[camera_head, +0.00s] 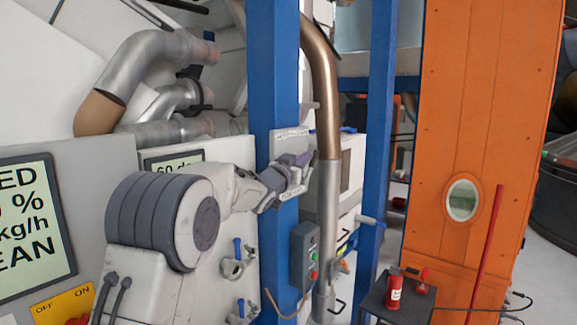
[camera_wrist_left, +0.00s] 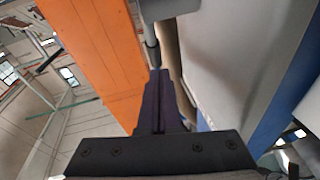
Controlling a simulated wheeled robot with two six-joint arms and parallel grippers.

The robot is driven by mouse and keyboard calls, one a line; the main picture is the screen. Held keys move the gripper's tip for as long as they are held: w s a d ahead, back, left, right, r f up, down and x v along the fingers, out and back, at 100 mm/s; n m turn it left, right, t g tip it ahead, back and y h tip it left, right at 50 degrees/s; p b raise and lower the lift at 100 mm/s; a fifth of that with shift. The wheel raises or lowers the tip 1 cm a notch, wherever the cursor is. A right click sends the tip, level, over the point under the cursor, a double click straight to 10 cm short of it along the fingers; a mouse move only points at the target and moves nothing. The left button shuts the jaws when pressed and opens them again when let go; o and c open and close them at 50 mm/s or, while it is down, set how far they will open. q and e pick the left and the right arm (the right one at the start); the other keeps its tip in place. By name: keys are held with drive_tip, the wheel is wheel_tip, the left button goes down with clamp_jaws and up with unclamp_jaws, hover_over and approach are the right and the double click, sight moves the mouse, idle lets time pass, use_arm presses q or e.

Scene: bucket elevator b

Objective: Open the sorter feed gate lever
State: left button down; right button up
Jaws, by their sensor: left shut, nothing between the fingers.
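My left gripper (camera_head: 303,168) is in front of the blue post, over a small light plate (camera_head: 291,136) with lettering too small to read. The gripper is shut and empty. It also shows in the left wrist view (camera_wrist_left: 159,75), its dark fingers together and pointing up the picture. Just beyond the fingertips is a grey rod-like part (camera_wrist_left: 152,45) below a larger grey body (camera_wrist_left: 168,9). I cannot tell whether this is the feed gate lever, or whether the fingers touch it. In the head view my gripper covers part of the plate. My right gripper is not in view.
The blue post (camera_head: 273,70) stands behind my left arm, with a metal pipe (camera_head: 328,200) beside it. A grey control box (camera_head: 304,256) is below the gripper. An orange tower (camera_head: 487,110) and a small dark table (camera_head: 398,298) with a red bottle (camera_head: 393,289) stand right.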

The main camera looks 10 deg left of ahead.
use_arm(q)
drive_tip(key=r+b+v, duration=0.2)
drive_tip(key=b+v, duration=0.3)
drive_tip(key=v, duration=0.6)
drive_tip(key=s+d+f+g+y, duration=0.1)
drive_tip(key=s+d+f+g, duration=0.3)
drive_tip(key=f, duration=0.3)
drive_tip(key=s+d+f+n+g+y, duration=0.1)
drive_tip(key=s+d+f+g, duration=0.15)
drive_tip(key=s+f, duration=0.4)
drive_tip(key=s+d+f+g+y, duration=0.1)
drive_tip(key=s+d+f+g, duration=0.1)
drive_tip(key=s+d+f, duration=0.45)
drive_tip(key=s+f+m+g, duration=0.1)
drive_tip(key=s+f+g, duration=0.2)
drive_tip(key=s, duration=0.6)
drive_tip(key=s+a+f+m+g+y, duration=0.1)
drive_tip(key=s+f+g, duration=0.3)
drive_tip(key=s+f, duration=0.3)
drive_tip(key=s+a+f+m+g+y+b, duration=0.1)
drive_tip(key=s+f+g, duration=0.2)
drive_tip(key=s, duration=0.8)
wheel_tip(320, 180, down, 2)
drive_tip(key=shift+f, duration=0.1)
